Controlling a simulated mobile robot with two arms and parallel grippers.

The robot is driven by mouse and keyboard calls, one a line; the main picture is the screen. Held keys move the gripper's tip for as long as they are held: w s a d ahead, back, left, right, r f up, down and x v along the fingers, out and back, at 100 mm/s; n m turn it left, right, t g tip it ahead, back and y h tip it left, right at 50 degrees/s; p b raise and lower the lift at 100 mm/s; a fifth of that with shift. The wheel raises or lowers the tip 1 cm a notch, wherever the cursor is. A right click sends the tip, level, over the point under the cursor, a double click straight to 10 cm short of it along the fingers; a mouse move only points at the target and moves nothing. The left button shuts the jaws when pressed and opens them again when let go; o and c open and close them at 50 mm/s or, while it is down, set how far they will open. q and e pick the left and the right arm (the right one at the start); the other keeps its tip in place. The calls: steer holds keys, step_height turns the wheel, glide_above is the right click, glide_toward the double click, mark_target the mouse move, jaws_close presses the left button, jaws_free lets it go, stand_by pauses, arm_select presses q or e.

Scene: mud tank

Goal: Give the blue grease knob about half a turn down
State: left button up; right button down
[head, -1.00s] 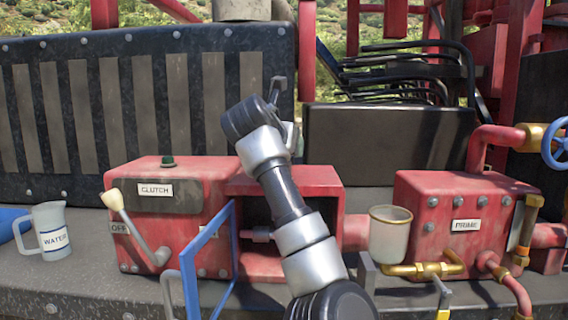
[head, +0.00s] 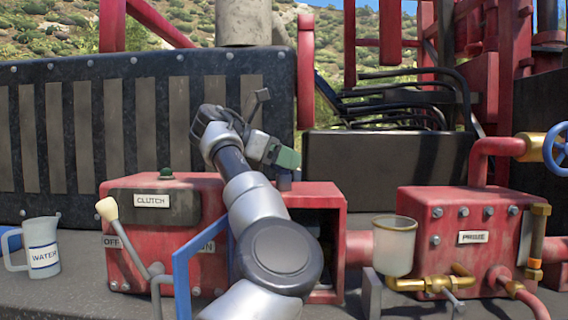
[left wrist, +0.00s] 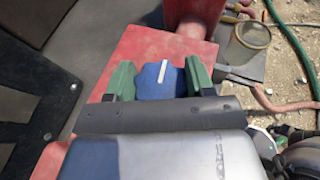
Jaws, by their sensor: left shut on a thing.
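The blue grease knob (left wrist: 153,84) sits on top of a red box and carries a short white mark, which points up and slightly right in the left wrist view. My left gripper (left wrist: 160,80) has its green fingers on either side of the knob and is shut on it. In the head view the left gripper (head: 284,158) is over the red box's top, and only a small dark part of the knob (head: 284,180) shows below the fingers. My right gripper is not in view.
A red clutch box (head: 135,240) with a white-knobbed lever (head: 108,208) stands at left, near a water jug (head: 43,250). A blue door frame (head: 183,285) stands open in front. A cup (head: 393,245) and a red prime box (head: 455,225) are at right.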

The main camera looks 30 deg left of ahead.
arm_select(q)
steer(key=shift+m+g+h, duration=0.4)
steer(key=shift+m, duration=0.1)
steer(key=shift+f, duration=0.1)
steer(key=o, duration=0.9)
steer(key=shift+s+a+b, duration=0.3)
steer(key=shift+b, duration=0.35)
steer(key=b+v, duration=0.3)
steer(key=v, duration=0.3)
steer(key=shift+s+a+r, duration=0.15)
steer(key=shift+s+r, duration=0.05)
steer(key=shift+r, duration=0.1)
